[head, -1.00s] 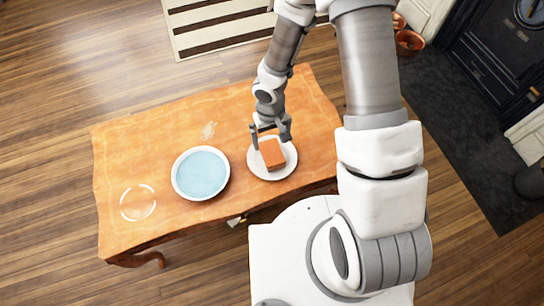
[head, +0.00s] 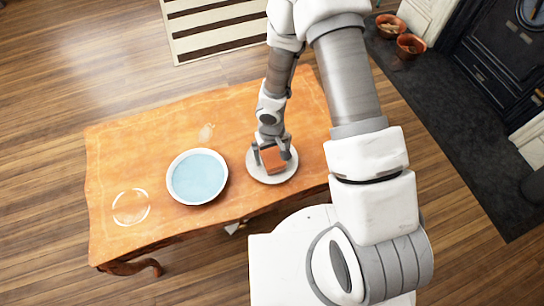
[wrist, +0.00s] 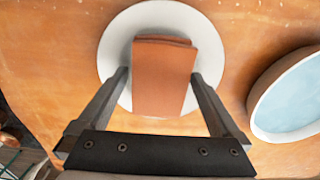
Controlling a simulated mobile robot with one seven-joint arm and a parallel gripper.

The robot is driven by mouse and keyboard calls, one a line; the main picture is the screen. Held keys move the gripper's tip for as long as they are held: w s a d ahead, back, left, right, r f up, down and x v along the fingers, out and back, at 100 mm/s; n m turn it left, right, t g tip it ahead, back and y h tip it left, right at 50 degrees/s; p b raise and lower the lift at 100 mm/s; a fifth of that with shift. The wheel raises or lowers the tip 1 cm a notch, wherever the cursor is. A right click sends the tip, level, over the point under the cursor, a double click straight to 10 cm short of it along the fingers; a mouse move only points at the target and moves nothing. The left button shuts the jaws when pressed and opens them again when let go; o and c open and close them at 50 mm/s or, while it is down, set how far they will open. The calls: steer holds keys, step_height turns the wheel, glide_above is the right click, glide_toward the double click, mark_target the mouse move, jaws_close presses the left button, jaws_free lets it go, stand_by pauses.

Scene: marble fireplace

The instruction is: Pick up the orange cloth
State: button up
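The orange cloth (head: 273,159) is a folded block lying on a round white plate (head: 257,176) on the wooden table. In the wrist view the cloth (wrist: 162,75) lies between my two fingers, with the plate (wrist: 118,38) under it. My gripper (head: 272,156) is open, with one finger at each side of the cloth. In the wrist view my gripper (wrist: 160,82) shows small gaps between the fingers and the cloth. I cannot tell exactly how low the fingertips are over the plate.
A white-rimmed bowl of pale blue liquid (head: 197,177) stands left of the plate. A clear ring-shaped item (head: 131,207) lies at the table's left end. The wooden table (head: 150,150) has bare room at the back left. Terracotta pots (head: 409,45) stand at the back right.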

mark_target(274, 153)
steer(key=c, duration=1.3)
steer(key=shift+r+p, duration=0.35)
steer(key=shift+r, duration=0.25)
steer(key=shift+c, duration=0.2)
steer(key=r, duration=0.1)
steer(key=r+p, duration=0.2)
steer(key=r, duration=0.1)
steer(key=shift+w+d, duration=0.1)
steer(key=shift+d, duration=0.25)
steer(key=w+d+r+p, duration=0.1)
steer(key=d+r+p, duration=0.3)
steer(key=d, duration=0.6)
steer(key=shift+w+d+r, duration=0.35)
steer(key=shift+d+r, duration=0.05)
steer(key=shift+r, duration=0.55)
steer(key=o, duration=0.9)
steer(key=c, duration=0.6)
steer(key=shift+a, duration=0.1)
